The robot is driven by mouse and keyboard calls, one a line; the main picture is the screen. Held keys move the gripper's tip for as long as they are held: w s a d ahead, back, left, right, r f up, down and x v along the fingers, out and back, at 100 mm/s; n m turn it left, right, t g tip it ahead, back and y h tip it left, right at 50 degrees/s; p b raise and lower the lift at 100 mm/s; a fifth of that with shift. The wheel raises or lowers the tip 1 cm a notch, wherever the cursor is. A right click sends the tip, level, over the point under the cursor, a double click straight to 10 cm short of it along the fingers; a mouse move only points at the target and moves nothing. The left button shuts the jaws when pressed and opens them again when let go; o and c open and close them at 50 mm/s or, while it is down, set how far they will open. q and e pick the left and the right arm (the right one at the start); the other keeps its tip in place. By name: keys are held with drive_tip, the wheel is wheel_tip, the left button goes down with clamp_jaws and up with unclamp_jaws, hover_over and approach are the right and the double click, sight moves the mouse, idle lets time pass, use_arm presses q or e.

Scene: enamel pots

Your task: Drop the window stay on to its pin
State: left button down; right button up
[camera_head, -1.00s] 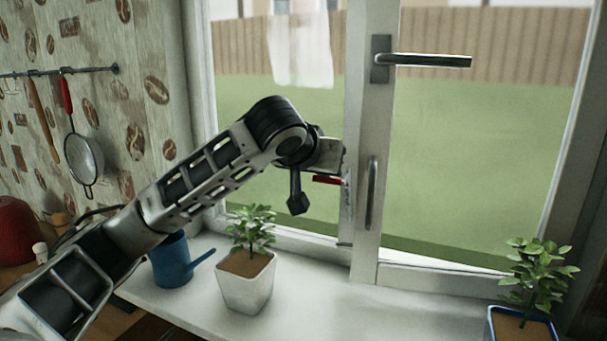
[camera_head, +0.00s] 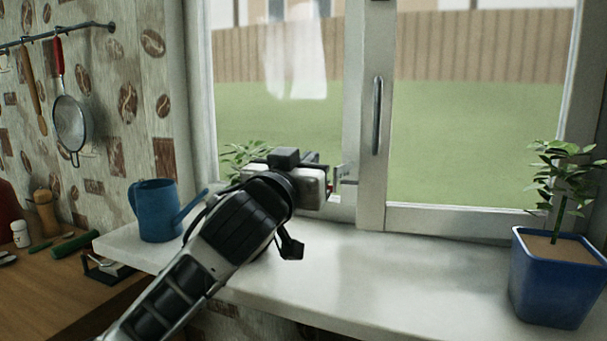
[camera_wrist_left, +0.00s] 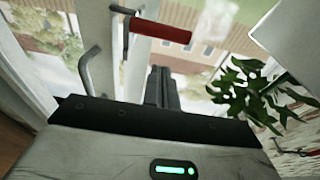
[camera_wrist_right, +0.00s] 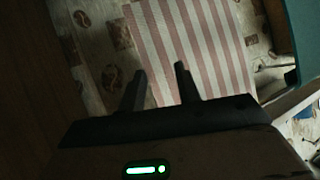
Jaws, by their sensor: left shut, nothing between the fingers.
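A red grip on a metal fitting, likely the window stay, shows in the left wrist view (camera_wrist_left: 160,31), beside the white window frame. In the head view my gripper mostly hides it. My left gripper (camera_head: 328,178) is at the lower part of the window's middle post. Its fingers (camera_wrist_left: 162,86) are shut together and empty, below the red grip in the left wrist view and apart from it. I cannot make out the pin. My right gripper (camera_wrist_right: 160,82) is open and empty, above a red-and-white striped cloth, and is outside the head view.
A blue watering can (camera_head: 155,210) stands at the left of the white sill (camera_head: 400,275). A plant (camera_head: 240,155) is mostly hidden behind my left arm. A blue potted plant (camera_head: 560,275) stands at the right. A long window handle (camera_head: 377,115) is above my gripper. The middle sill is clear.

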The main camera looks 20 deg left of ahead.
drive_tip(key=shift+g, duration=0.5)
drive_tip(key=shift+a+f+b, duration=0.25)
drive_tip(key=shift+f+b, duration=0.1)
drive_tip(key=shift+f, duration=0.65)
drive_tip(key=shift+a+f+b, duration=0.2)
drive_tip(key=shift+f+b, duration=0.15)
drive_tip(key=shift+f, duration=0.65)
